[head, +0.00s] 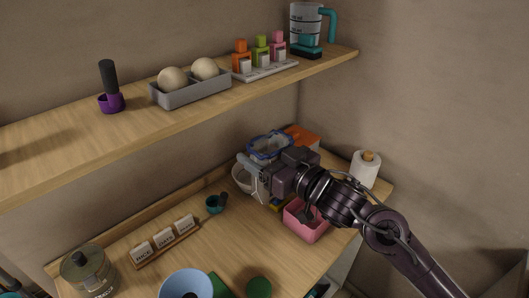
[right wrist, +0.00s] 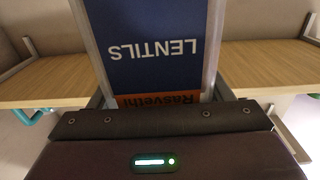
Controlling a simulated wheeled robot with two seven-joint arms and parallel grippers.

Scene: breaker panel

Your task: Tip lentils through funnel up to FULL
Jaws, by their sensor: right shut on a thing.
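My right gripper (head: 254,172) is over the back right of the counter, shut on the lentils packet. In the right wrist view the lentils packet (right wrist: 155,45) fills the space between the fingers, its dark blue face reading LENTILS upside down above an orange band. I cannot make the packet out clearly in the head view. A light blue round piece with a dark centre (head: 187,283), perhaps the funnel, is cut off by the bottom edge of the head view. No FULL mark is readable. My left gripper is not in view.
The upper shelf (head: 60,150) overhangs the back.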

